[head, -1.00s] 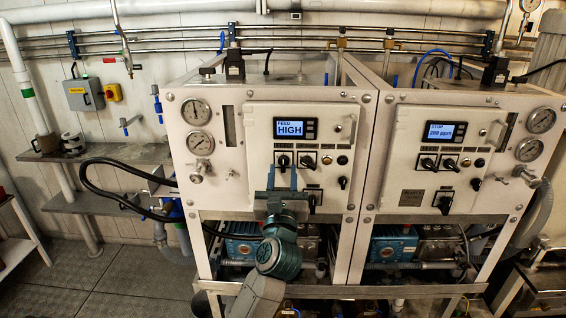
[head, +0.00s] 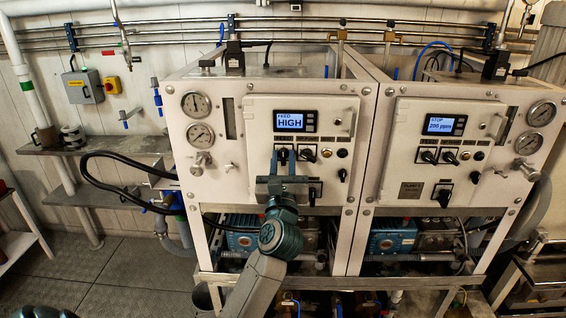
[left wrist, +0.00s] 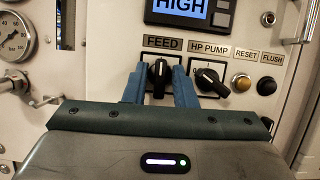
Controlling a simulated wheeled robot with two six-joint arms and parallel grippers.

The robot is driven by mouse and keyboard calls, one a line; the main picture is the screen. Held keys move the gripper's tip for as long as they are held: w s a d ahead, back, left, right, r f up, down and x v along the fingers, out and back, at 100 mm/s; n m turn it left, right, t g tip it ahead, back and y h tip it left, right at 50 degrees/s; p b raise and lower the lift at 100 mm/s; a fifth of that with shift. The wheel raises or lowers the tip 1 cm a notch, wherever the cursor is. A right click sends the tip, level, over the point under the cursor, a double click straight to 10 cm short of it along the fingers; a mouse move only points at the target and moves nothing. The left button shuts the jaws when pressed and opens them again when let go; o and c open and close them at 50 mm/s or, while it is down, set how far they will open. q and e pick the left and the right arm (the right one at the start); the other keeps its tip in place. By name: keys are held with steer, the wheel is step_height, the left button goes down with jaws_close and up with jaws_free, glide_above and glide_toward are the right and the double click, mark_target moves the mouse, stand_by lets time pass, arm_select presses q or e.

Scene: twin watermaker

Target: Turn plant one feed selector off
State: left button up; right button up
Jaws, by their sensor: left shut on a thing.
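The plant one feed selector (left wrist: 158,76) is a black rotary knob under a FEED label on the left white panel. Its pointer looks about upright in the left wrist view. My left gripper (head: 283,158) has one blue finger on each side of this knob and is shut on it. The gripper also shows from behind in the left wrist view (left wrist: 159,84). The panel display (head: 291,122) above reads FEED HIGH. In the head view the fingers partly hide the selector. My right gripper is not in view.
The HP PUMP knob (left wrist: 208,77) is close beside the right finger, its pointer tilted. The RESET button (left wrist: 242,83) and FLUSH button (left wrist: 267,85) are further right. A second similar panel (head: 412,190) stands to the right. A black hose (head: 105,180) loops at the left.

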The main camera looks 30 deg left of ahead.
arm_select(q)
steer(key=shift+f+n+y+b, duration=0.2)
steer(key=shift+n+y+b, duration=0.3)
steer(key=shift+n, duration=0.3)
steer(key=n+g+y+b, duration=0.1)
steer(key=n+b, duration=0.2)
steer(key=n, duration=0.1)
steer(key=n+g+y+b, duration=0.1)
steer(key=n+g+b, duration=0.1)
steer(key=n+b, duration=0.1)
steer(key=n+g+y+b, duration=0.1)
steer(key=n+g+b, duration=0.1)
steer(key=n+b, duration=0.1)
steer(key=shift+w+d+n+b, duration=0.15)
steer(key=shift+n+b, duration=0.25)
steer(key=shift+n, duration=0.4)
steer(key=shift+r+n+g+b, duration=0.2)
steer(key=shift+n+g+b, duration=0.4)
steer(key=shift+n+b, duration=0.6)
steer(key=shift+r, duration=0.1)
steer(key=o, duration=0.7)
